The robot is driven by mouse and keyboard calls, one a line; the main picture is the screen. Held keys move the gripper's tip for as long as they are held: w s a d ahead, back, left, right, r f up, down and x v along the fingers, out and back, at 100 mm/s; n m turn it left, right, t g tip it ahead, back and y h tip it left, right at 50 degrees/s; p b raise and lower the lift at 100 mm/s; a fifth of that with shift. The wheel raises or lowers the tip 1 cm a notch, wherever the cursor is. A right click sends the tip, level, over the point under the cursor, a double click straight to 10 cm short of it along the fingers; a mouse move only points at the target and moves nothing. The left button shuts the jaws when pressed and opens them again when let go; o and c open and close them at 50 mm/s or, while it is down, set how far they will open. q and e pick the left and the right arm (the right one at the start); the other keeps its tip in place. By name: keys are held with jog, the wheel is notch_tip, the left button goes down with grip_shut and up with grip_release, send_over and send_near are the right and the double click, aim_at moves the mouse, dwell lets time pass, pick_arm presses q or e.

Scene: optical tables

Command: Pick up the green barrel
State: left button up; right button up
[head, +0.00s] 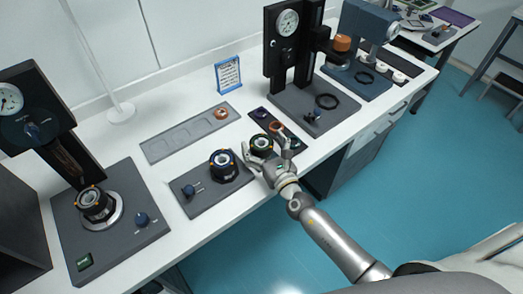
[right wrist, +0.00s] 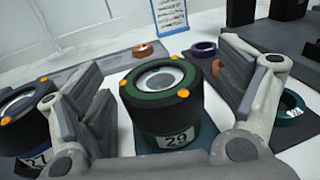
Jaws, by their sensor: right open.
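The green barrel (right wrist: 162,100) is a black cylinder with a green ring around its top, orange dots and a "29" label. It stands upright between the spread fingers of my right gripper (right wrist: 168,95) in the right wrist view. In the head view the barrel (head: 260,143) stands near the table's front, just beyond my right gripper (head: 269,155). That gripper is open, with a finger on each side of the barrel. I cannot tell whether either finger touches it. My left gripper is not in view.
A blue-ringed barrel (head: 224,164) stands on a grey plate to the left; it also shows in the wrist view (right wrist: 24,125). Purple (right wrist: 203,49) and green (right wrist: 290,108) rings lie to the right. A gauge stand (head: 284,60) rises behind. A long tray (head: 165,147) lies left.

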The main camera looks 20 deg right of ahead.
jog(key=shift+w, duration=0.2)
jog(key=c, duration=1.1)
jog(key=shift+r, duration=0.1)
jog(key=shift+c, duration=0.7)
